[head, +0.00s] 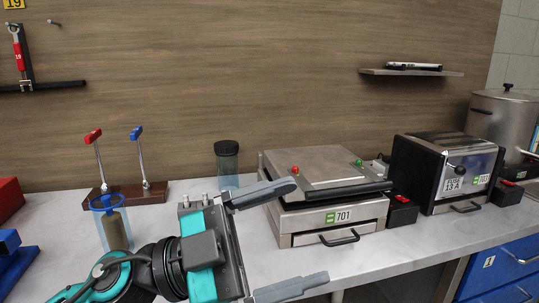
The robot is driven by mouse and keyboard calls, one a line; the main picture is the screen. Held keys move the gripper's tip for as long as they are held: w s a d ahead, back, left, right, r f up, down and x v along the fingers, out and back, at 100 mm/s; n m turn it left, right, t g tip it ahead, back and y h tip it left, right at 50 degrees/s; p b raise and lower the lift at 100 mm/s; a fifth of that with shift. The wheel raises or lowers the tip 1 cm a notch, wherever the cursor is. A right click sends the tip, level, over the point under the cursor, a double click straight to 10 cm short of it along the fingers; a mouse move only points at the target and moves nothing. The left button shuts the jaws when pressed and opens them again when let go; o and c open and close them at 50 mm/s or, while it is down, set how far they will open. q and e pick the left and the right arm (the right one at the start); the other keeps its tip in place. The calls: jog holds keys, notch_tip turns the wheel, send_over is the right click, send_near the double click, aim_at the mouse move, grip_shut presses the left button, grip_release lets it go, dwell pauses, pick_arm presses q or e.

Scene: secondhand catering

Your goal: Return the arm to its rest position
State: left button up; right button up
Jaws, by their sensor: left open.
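My left gripper (283,236) reaches in from the bottom left, over the front of the worktop. Its two grey fingers are spread wide apart and nothing is between them. The upper finger lies in front of the left side of the silver contact grill (327,221) in this view; whether it touches cannot be told. My teal and black left arm crosses the lower left of the picture. My right gripper is not in view.
On the pale worktop (180,270) stand a blue-rimmed container (112,228), a wooden base with two levers (127,195), a dark-lidded jar (227,165), a toaster (447,172) and an urn (503,115). Red and blue blocks sit far left. Blue drawers (505,267) are below right.

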pick_arm(q)
jog(key=w+a+n+t+y, duration=0.75)
jog(key=n+t, duration=0.65)
jog(key=t, duration=0.2)
jog(key=w+a+f+n+t+y, duration=0.1)
jog(key=w+a+f+n+y, duration=0.1)
jog(key=a+f+n+y, duration=0.5)
jog(key=s+a+f+n+g+y, duration=0.1)
jog(key=s+a+f+g+y, duration=0.15)
jog(key=f, duration=0.35)
jog(key=s+a+f+n+g+y, duration=0.1)
jog(key=s+a+f+g+y, duration=0.15)
jog(key=f, duration=0.45)
jog(key=s+a+f+g+y, duration=0.2)
jog(key=s+f+g, duration=0.2)
jog(key=f, duration=0.2)
jog(key=s+f+g, duration=0.6)
jog(key=s+f, duration=0.2)
jog(key=s, duration=0.4)
jog(key=w+d+f+m+t+h, duration=0.1)
jog(key=w+d+f+t+h, duration=0.1)
jog(key=w+f+t, duration=0.4)
notch_tip(320, 180, down, 3)
jog(key=shift+w+r+t, duration=0.1)
jog(key=shift+w+t, duration=0.15)
jog(key=shift+t, duration=0.05)
